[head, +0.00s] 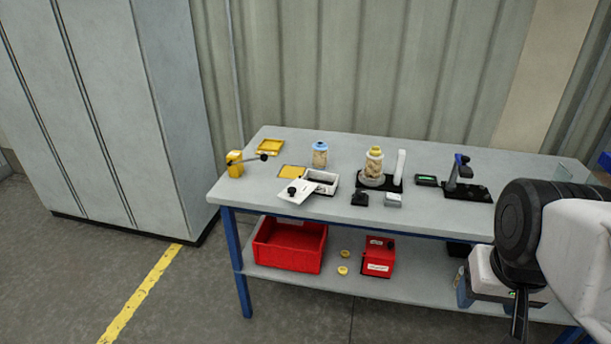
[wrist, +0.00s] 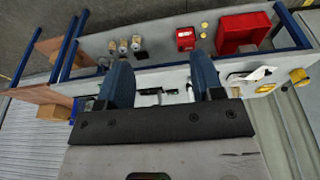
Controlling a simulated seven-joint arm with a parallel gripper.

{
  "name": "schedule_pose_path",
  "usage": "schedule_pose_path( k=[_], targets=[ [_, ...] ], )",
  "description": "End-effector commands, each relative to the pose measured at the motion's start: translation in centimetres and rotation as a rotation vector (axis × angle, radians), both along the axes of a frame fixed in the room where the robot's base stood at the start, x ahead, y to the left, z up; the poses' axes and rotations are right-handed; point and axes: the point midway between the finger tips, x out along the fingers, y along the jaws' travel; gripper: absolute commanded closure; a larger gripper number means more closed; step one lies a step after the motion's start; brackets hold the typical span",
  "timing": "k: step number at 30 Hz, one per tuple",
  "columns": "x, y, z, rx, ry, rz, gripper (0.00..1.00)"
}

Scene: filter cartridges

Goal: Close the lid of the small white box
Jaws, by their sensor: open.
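The small white box (head: 322,188) stands near the front edge of the bench, left of the middle. Its top is open and its inside looks dark. Its white lid (head: 297,199), with a black knob, lies folded out on the box's left side. In the wrist view, the box (wrist: 241,79) and lid (wrist: 262,73) are small and far off at the right. My gripper (wrist: 162,72) is open, with its two dark blue fingers spread and nothing visible between them. It is well away from the box; in the head view my arm is at the right.
On the bench, a yellow device with a lever (head: 236,164) is left of the lid. A jar with a blue cap (head: 320,155) stands behind the box; a yellow-capped jar (head: 374,162) stands on a black stand to the right. A red bin (head: 290,246) is on the lower shelf.

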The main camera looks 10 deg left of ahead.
Motion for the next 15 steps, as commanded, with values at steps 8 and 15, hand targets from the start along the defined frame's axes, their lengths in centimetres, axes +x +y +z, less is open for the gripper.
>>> schedule_pose_path(
  k=[8,15],
  targets=[
    [3.7,1.1,1.2,-0.028,0.020,0.003,0.82],
    [9.2,3.3,2.5,-0.072,0.037,0.003,1.00]
  ],
)
